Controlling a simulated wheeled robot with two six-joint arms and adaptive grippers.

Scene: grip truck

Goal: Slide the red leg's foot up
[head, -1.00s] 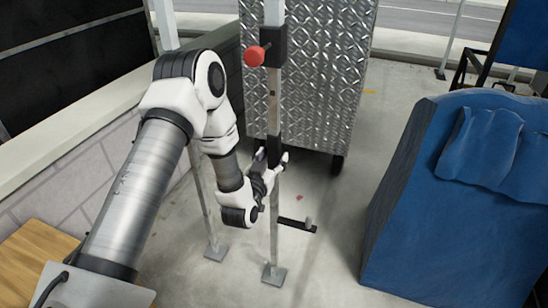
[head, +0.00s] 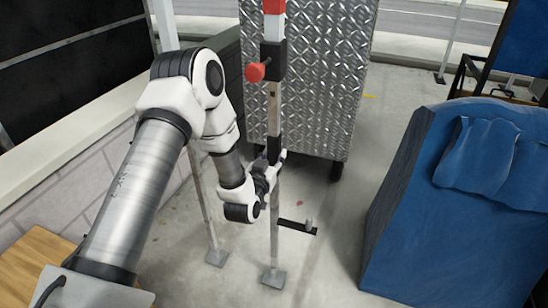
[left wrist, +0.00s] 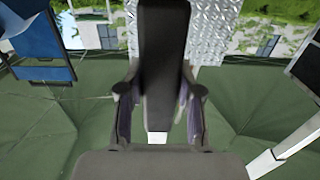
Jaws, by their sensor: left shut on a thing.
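The leg with the red band (head: 274,6) at its top stands upright at the centre of the head view. Below the band is a black clamp with a red knob (head: 255,72), then a slim grey lower pole (head: 274,215) ending in a flat foot plate (head: 273,278) near the floor. My left gripper (head: 272,165) is shut on the leg at a dark section above the foot; its fingers partly hide it. In the left wrist view the fingers (left wrist: 159,110) flank a dark upright bar (left wrist: 164,50). My right gripper is out of view.
A diamond-plate metal box (head: 325,75) stands right behind the leg. A second thin leg with a foot (head: 216,257) is to its left. A short dark bar with a peg (head: 297,227) sticks out at right. A blue covered block (head: 430,220) is farther right, with bare floor between.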

